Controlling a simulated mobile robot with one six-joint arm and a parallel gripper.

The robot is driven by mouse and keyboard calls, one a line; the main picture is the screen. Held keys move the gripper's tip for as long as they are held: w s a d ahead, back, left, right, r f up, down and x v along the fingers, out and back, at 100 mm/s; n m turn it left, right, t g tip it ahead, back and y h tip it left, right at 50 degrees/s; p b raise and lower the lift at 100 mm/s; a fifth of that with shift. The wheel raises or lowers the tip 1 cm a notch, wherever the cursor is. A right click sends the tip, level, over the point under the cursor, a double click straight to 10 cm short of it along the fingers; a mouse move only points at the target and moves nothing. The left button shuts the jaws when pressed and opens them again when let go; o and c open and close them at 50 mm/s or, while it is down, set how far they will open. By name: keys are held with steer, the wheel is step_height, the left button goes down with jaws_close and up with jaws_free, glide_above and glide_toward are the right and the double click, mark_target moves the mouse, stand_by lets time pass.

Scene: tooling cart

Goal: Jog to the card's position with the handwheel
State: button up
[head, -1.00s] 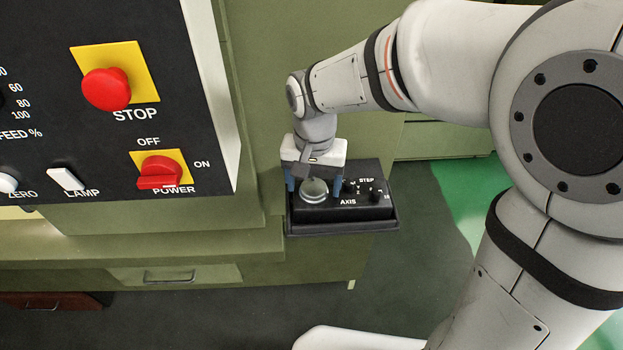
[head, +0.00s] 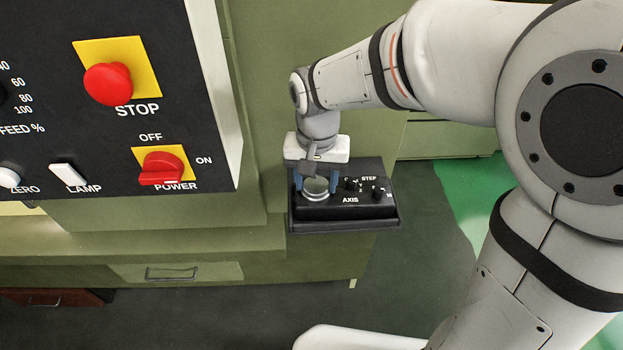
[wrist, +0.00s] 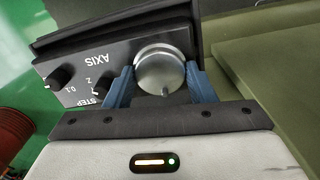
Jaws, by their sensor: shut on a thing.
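The handwheel is a round silver dial (head: 315,188) on a black pendant box (head: 345,213) in the head view. The box also carries an AXIS knob (head: 351,184) and a STEP knob (head: 377,193). My gripper (head: 316,184) is over the box with its blue fingers on either side of the handwheel, shut on it. In the wrist view the handwheel (wrist: 160,68) sits between the two blue fingers, with a small mark near its lower edge. The wrist view also shows the AXIS knob (wrist: 101,87) and STEP knob (wrist: 60,77). No card is in view.
A dark control panel (head: 60,130) at the left carries a red STOP button (head: 108,84), a red POWER switch (head: 161,168) and a LAMP switch (head: 68,174). Green cabinet drawers (head: 180,272) lie below. Open floor (head: 300,300) shows in front.

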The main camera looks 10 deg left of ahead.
mark_target(315, 184)
steer(key=shift+a+n+b, duration=0.1)
steer(key=shift+n+b, duration=0.65)
steer(key=shift+n, duration=2.25)
steer(key=o, duration=1)
step_height(315, 184, up, 8)
steer(key=shift+f+b, duration=0.1)
steer(key=shift+b, duration=0.35)
